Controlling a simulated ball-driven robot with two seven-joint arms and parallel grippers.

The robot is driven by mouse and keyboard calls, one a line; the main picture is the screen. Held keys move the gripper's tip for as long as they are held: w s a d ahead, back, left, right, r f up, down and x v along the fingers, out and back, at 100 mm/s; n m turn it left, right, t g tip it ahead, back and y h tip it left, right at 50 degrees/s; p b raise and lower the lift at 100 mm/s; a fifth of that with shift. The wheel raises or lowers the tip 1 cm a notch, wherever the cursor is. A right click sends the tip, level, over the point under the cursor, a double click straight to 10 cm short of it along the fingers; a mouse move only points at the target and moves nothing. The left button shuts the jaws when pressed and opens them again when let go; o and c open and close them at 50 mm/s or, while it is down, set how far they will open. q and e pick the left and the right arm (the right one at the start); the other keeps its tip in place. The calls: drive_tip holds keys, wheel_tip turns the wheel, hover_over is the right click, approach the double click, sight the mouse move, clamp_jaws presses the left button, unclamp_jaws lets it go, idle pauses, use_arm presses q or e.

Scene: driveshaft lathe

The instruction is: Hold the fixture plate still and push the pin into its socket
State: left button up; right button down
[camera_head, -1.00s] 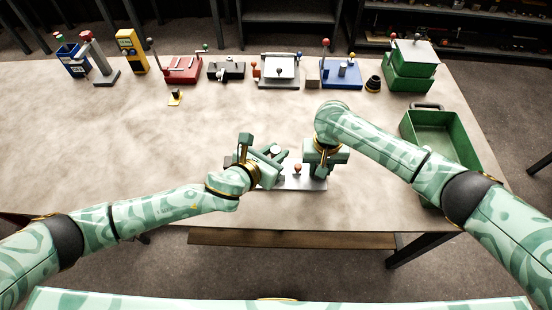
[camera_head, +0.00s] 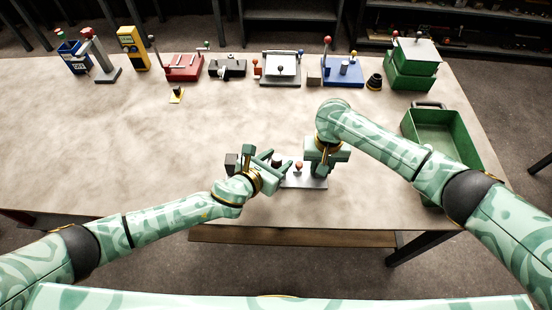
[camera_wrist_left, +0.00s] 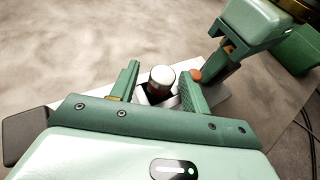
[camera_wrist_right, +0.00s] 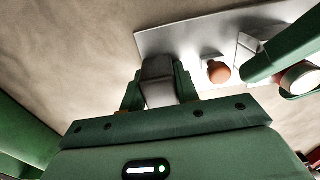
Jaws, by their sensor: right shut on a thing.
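The grey fixture plate (camera_head: 308,183) lies on the table near the front edge. It bears an orange ball-topped peg (camera_head: 299,166). My right gripper (camera_head: 321,172) is shut on a grey block (camera_wrist_right: 158,82) at the plate's right end. The pin (camera_wrist_left: 161,78) has a pale round top and a dark body. It stands between the fingers of my left gripper (camera_wrist_left: 160,72), which is open, with gaps showing beside the pin. The pin top also shows in the right wrist view (camera_wrist_right: 298,78). The socket is hidden, so I cannot tell how deep the pin sits.
A green open bin (camera_head: 440,128) is at the right table edge. Several devices, including a red one (camera_head: 184,68) and a blue one (camera_head: 342,73), line the back. The middle of the table is clear.

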use_arm(q)
drive_tip(key=shift+f, duration=0.1)
use_arm(e)
drive_tip(key=shift+s+f, duration=0.25)
use_arm(q)
drive_tip(key=shift+r, duration=0.2)
drive_tip(key=v, duration=1.2)
use_arm(e)
unclamp_jaws()
use_arm(q)
drive_tip(key=shift+r, duration=0.1)
use_arm(e)
drive_tip(key=shift+w+r, duration=0.15)
